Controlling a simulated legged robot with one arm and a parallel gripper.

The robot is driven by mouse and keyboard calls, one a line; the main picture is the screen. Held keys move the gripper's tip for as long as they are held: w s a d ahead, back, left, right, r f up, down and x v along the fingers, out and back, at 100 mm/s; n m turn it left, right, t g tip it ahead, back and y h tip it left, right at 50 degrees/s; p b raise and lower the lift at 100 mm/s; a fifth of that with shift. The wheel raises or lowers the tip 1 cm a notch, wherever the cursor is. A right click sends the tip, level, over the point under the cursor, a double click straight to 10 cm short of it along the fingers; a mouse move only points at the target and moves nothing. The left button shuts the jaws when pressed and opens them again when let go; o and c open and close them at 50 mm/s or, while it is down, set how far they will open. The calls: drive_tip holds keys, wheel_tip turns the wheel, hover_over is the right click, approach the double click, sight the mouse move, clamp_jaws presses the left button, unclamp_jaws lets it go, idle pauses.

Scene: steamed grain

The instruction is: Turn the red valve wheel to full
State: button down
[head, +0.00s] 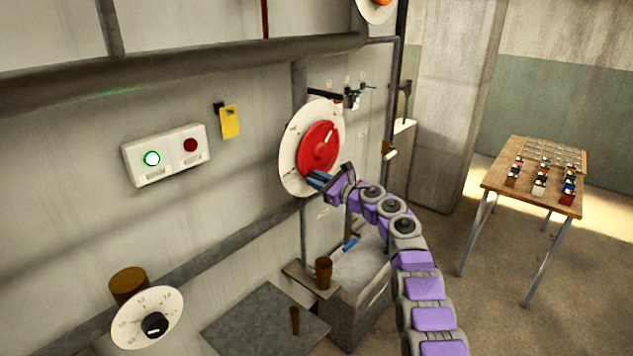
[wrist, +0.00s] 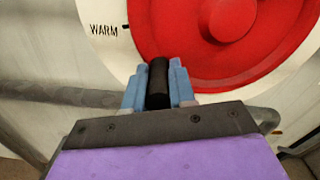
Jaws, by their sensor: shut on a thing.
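The red valve wheel (head: 318,149) is mounted on a round white dial plate (head: 290,160) on the wall. The word WARM is printed on the plate to the left of the wheel. My gripper (head: 318,181) is at the wheel's lower edge. In the wrist view its blue fingers (wrist: 158,85) are closed on a black handle (wrist: 157,80) at the wheel's rim. The far end of the handle and its join to the wheel are hard to make out.
A white box (head: 167,154) with a lit green lamp and a red button is on the wall at left. A gauge (head: 148,318) is at lower left. A grey cabinet (head: 362,300) stands below the wheel. A wooden table (head: 490,182) with small items stands at right, with open floor before it.

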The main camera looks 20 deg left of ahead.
drive_tip(key=shift+w+f, duration=0.1)
idle(0.3)
drive_tip(key=c, duration=1.4)
unclamp_jaws()
drive_tip(key=o, duration=0.3)
drive_tip(key=shift+w+f, duration=0.15)
drive_tip(key=shift+o, duration=0.9)
drive_tip(key=shift+d, duration=0.2)
drive_tip(key=shift+d, duration=0.25)
drive_tip(key=b+v, duration=0.1)
drive_tip(key=v, duration=1.5)
drive_tip(key=shift+s+d, duration=0.2)
drive_tip(key=shift+s, duration=0.1)
